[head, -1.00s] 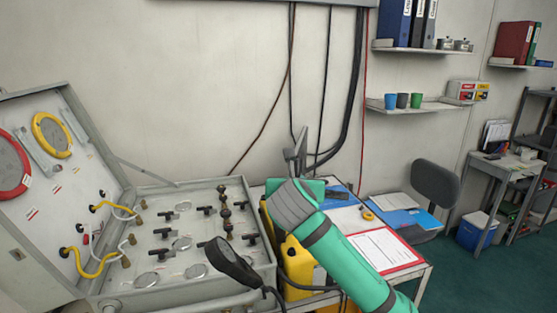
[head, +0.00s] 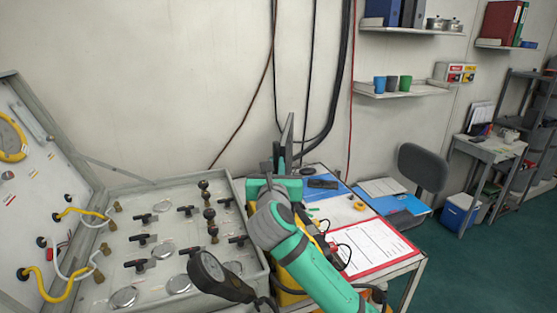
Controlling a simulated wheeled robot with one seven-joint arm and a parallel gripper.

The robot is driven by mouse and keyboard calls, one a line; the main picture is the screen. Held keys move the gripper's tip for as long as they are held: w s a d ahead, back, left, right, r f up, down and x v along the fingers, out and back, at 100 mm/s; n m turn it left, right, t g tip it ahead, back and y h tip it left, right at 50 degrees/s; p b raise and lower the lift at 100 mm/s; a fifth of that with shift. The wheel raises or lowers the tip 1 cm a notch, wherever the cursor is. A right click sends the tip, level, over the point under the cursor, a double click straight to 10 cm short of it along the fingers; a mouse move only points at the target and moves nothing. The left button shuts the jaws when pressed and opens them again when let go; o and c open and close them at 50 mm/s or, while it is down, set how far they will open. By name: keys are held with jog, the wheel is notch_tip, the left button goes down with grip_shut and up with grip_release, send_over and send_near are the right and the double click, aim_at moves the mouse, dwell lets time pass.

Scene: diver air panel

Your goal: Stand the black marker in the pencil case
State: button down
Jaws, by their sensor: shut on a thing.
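My gripper (head: 284,158) is raised over the back left of the worktable, beside the open valve panel. Its dark fingers point up and away and look shut. The black marker is not clearly visible; the fingers and my wrist hide what is between them. I cannot make out the pencil case for sure. A dark flat object (head: 322,183) lies on a blue sheet on the table, just right of my gripper.
The valve panel case (head: 160,215) stands open at left, with a black gauge (head: 213,268) in front. The table holds a red-framed sheet (head: 365,245), a yellow tape roll (head: 360,205) and blue folders (head: 402,204). A shelf with cups (head: 392,83) hangs behind.

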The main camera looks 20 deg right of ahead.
jog(key=shift+d+f, duration=0.1)
jog(key=shift+f, duration=1.3)
jog(key=shift+f, duration=1.4)
jog(key=shift+w, duration=0.1)
jog(key=shift+f, duration=0.15)
jog(key=shift+a+f, duration=0.1)
jog(key=shift+a, duration=0.15)
jog(key=shift+s+d, duration=0.2)
jog(key=shift+d, duration=0.2)
jog(key=shift+a+f, duration=0.2)
jog(key=shift+a, duration=0.05)
jog(key=shift+w+a+f, duration=0.2)
jog(key=shift+w+f, duration=0.1)
jog(key=shift+f, duration=0.25)
